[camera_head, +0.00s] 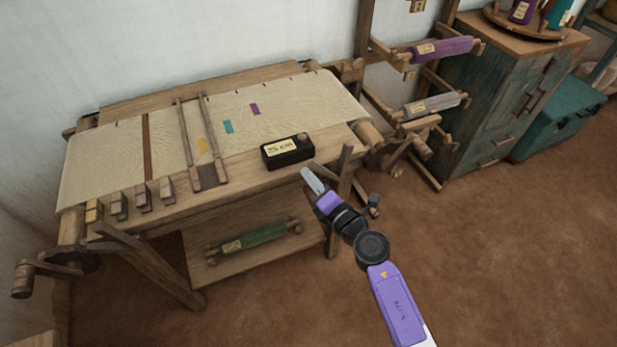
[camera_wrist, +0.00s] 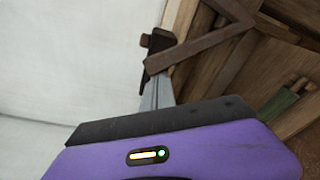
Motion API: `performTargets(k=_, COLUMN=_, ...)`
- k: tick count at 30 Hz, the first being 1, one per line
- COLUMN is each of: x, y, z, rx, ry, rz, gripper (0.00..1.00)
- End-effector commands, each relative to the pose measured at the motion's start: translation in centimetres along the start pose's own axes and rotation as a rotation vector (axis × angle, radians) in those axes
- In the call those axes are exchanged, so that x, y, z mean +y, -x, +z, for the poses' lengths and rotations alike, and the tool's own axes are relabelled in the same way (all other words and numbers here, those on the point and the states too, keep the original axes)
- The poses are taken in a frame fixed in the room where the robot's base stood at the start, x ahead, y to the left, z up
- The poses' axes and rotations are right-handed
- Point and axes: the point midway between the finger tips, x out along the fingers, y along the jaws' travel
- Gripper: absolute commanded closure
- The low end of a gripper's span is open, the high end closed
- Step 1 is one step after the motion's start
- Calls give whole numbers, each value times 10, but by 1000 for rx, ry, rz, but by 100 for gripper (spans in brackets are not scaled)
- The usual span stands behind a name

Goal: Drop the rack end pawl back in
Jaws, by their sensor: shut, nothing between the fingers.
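My gripper (camera_head: 311,178) is shut and empty in the head view. It points up and left, in front of the loom's right end, just below the black labelled box in the picture. In the wrist view its grey fingers (camera_wrist: 158,93) are together, and their tips appear near a dark wooden arm (camera_wrist: 200,46); I cannot tell whether they touch it. The wooden rack (camera_head: 366,40) stands right of the loom and carries a purple roll (camera_head: 441,49) and a grey roll (camera_head: 431,104). I cannot pick out the pawl for certain in either view.
The loom (camera_head: 250,172) bears cream cloth (camera_head: 100,165), a black box (camera_head: 287,151) and several small blocks along its front left. A green roll (camera_head: 254,238) lies on its lower shelf. A cabinet (camera_head: 505,90) and teal chest (camera_head: 565,115) stand right. The floor at front right is clear.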

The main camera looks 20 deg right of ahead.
Motion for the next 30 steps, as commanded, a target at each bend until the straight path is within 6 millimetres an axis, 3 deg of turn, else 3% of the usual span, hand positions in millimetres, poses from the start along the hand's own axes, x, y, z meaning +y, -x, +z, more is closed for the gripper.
performTargets(k=13, x=7, y=2, z=15, rx=-1, ry=-112, rz=16, gripper=100)
performTargets(k=30, x=9, y=12, z=78, rx=-4, ry=-609, rz=94, gripper=100)
